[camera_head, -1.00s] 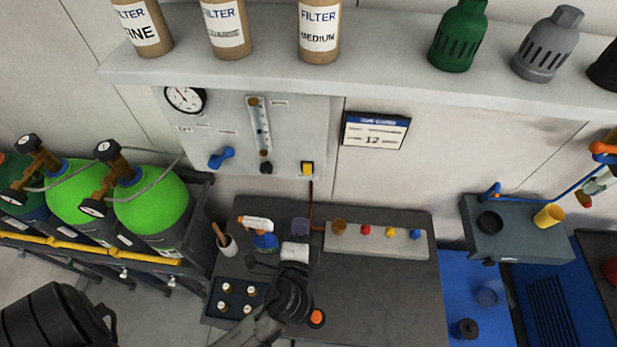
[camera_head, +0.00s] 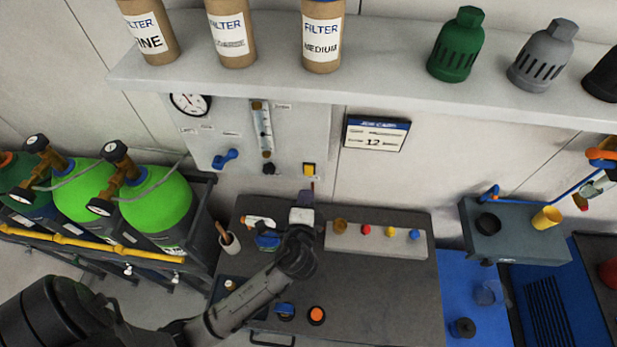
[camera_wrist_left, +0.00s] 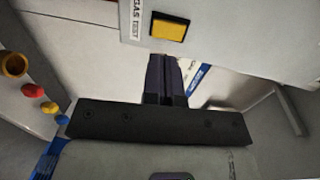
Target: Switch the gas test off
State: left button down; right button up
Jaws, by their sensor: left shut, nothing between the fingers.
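The gas test switch (camera_head: 309,169) is a yellow rocker in a dark frame at the lower right of the wall panel (camera_head: 233,152). In the left wrist view the yellow switch (camera_wrist_left: 169,31) sits beside a "GAS TEST" label (camera_wrist_left: 136,15). My left gripper (camera_head: 306,196) is just below the panel, under the switch and apart from it in the head view. Its dark fingers (camera_wrist_left: 166,78) are shut together and empty, pointing up toward the switch. I cannot tell the exact gap to the panel. My right gripper is not in view.
The panel also holds a gauge (camera_head: 190,104), a flow tube (camera_head: 262,128) and a blue valve handle (camera_head: 225,158). A shelf (camera_head: 400,92) with filters juts out above. A spray bottle (camera_head: 266,236) and a strip of coloured buttons (camera_head: 378,243) are on the bench below.

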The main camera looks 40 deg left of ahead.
aim_at(310, 174)
pick_arm(q)
jog(key=shift+p+x, duration=0.6)
jog(key=shift+x, duration=2.3)
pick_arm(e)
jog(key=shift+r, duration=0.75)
